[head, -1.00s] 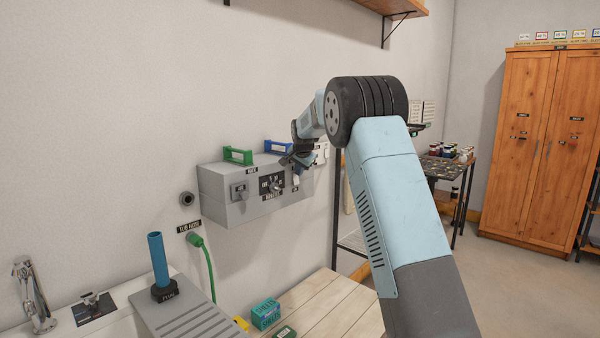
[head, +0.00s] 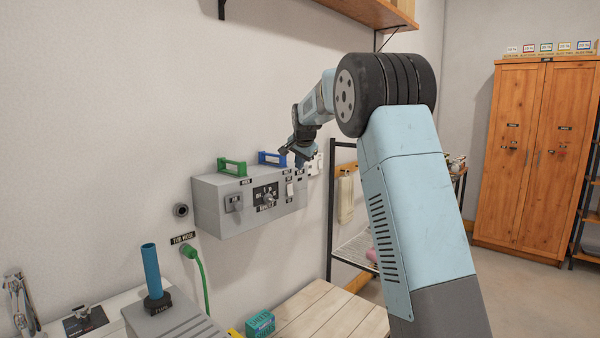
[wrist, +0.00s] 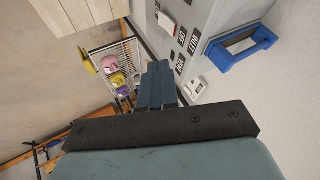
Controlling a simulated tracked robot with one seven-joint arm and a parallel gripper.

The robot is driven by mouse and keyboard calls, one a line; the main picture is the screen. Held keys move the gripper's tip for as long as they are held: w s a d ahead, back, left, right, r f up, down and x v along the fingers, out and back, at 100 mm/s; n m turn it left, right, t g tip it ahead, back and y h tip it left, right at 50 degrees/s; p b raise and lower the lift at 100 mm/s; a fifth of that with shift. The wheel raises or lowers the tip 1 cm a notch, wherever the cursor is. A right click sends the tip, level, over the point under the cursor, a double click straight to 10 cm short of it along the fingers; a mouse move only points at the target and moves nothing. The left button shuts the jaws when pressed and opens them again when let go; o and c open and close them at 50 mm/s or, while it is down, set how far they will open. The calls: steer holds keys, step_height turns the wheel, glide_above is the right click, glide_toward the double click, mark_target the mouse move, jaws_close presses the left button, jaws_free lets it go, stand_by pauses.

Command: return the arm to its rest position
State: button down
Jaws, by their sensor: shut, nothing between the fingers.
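My gripper (head: 301,158) is in front of the right end of the grey wall box in the head view, close by the blue handle. In the wrist view its fingers (wrist: 160,84) are together with nothing between them. The grey box (head: 212,209) carries a green handle (head: 232,167) and a blue handle (head: 271,158) on top, with a dial and switches on its front. The blue handle also shows in the wrist view (wrist: 237,58), to the right of the fingers. A gap shows between fingers and handle there, but I cannot judge the depth.
A blue tube (head: 152,270) and green hose (head: 200,272) stand at left. A black-framed rack (head: 331,225) is to the right. A shelf (head: 365,12) hangs above.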

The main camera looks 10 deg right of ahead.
steer(key=shift+s+r, duration=0.1)
steer(key=shift+r, duration=0.2)
steer(key=shift+a, duration=0.1)
steer(key=s+d+r+n, duration=0.1)
steer(key=s+r+n, duration=0.1)
steer(key=s, duration=1.2)
steer(key=s+d+r+n, duration=0.1)
steer(key=s+r+n, duration=0.15)
steer(key=s, duration=1.15)
steer(key=s+f+n+g, duration=0.1)
steer(key=s+f, duration=0.4)
steer(key=s, duration=0.9)
steer(key=s+f+n+g, duration=0.1)
steer(key=s+f+n, duration=0.2)
steer(key=s, duration=1.1)
step_height(320, 180, down, 3)
steer(key=shift+s+f+n, duration=0.15)
steer(key=shift+s+n, duration=0.2)
